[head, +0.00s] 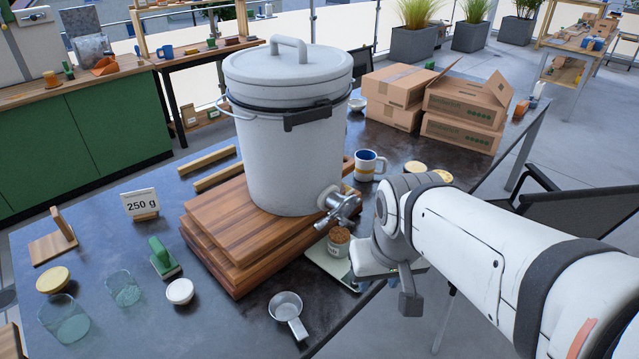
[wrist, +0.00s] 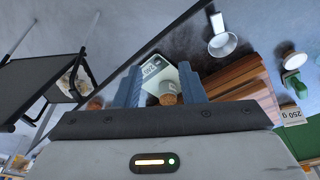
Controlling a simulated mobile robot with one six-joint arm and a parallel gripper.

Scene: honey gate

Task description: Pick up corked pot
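The corked pot (head: 338,242) is a small jar with a brown cork top and a pale label. It stands upright on a flat pale scale (head: 322,264), just below the tap of the big white bucket. In the wrist view the pot (wrist: 167,91) shows cork towards me, between my two blue-grey fingers. My gripper (wrist: 160,70) is open, with a finger on either side of the pot in the picture and no visible contact. How far the fingertips are from the pot I cannot tell. In the head view my wrist partly hides the scale's right side.
The white bucket (head: 285,150) with its metal tap (head: 338,207) stands on stacked wooden boards (head: 220,235), close behind the pot. The table edge is near.

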